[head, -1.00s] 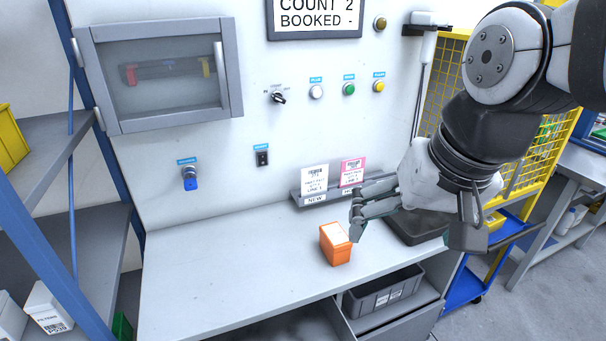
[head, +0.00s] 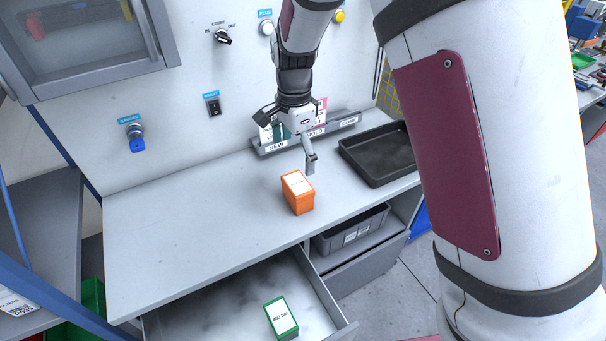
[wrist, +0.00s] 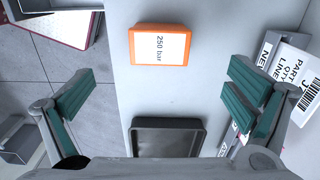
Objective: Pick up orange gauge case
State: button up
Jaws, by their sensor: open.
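The orange gauge case (head: 298,193) stands on the light grey workbench near its front edge, with a white label on top. In the wrist view the case (wrist: 160,46) shows a label reading "250 bar" and lies ahead of and between my spread fingers. My gripper (head: 289,150) is open and empty, above the bench just behind the case in the head view. In the wrist view its green-padded fingers (wrist: 160,100) are wide apart and do not touch the case.
A black tray (head: 378,153) lies on the bench to the right. A card rack (head: 305,135) stands at the back wall. An open drawer (head: 215,305) below holds a green case (head: 281,318). A grey bin (head: 350,230) sits under the bench. The bench's left part is clear.

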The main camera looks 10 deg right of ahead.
aim_at(296, 183)
jog(key=shift+w+f, duration=0.2)
jog(key=shift+f, duration=0.6)
notch_tip(296, 183, down, 8)
jog(key=shift+r, duration=0.25)
jog(key=shift+s+d+f+p, duration=0.15)
jog(key=shift+f+p, duration=0.5)
jog(key=shift+f, duration=2.05)
jog(key=c, duration=1.4)
jog(key=shift+r, duration=0.15)
jog(key=shift+c, duration=0.2)
